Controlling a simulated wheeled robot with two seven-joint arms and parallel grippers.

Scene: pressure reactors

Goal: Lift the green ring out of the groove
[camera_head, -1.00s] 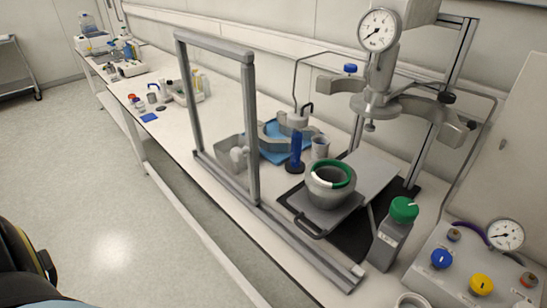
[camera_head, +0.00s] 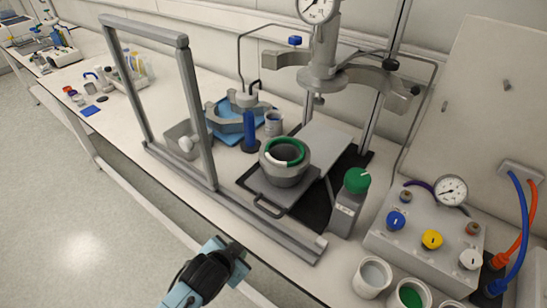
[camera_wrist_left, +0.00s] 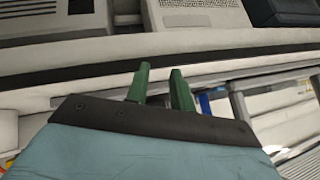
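The green ring (camera_head: 300,149) lies in the groove at the top of the round grey vessel (camera_head: 284,174) in the head view. A white stretch shows along the front of the same circle. The vessel sits on a grey plate with a handle (camera_head: 268,207). My left gripper (camera_head: 236,250) is at the bottom of the head view, in front of the bench edge and well apart from the ring. In the left wrist view its two green fingers (camera_wrist_left: 159,70) stand apart with nothing between them. The ring is not recognisable there. My right gripper is not in view.
A grey upright frame (camera_head: 200,110) and its long rail (camera_head: 262,225) stand along the bench front. A green-capped bottle (camera_head: 348,208) stands right of the vessel, a blue post (camera_head: 250,130) behind left. A gauge press (camera_head: 325,65) rises behind. A control box (camera_head: 425,225) is at right.

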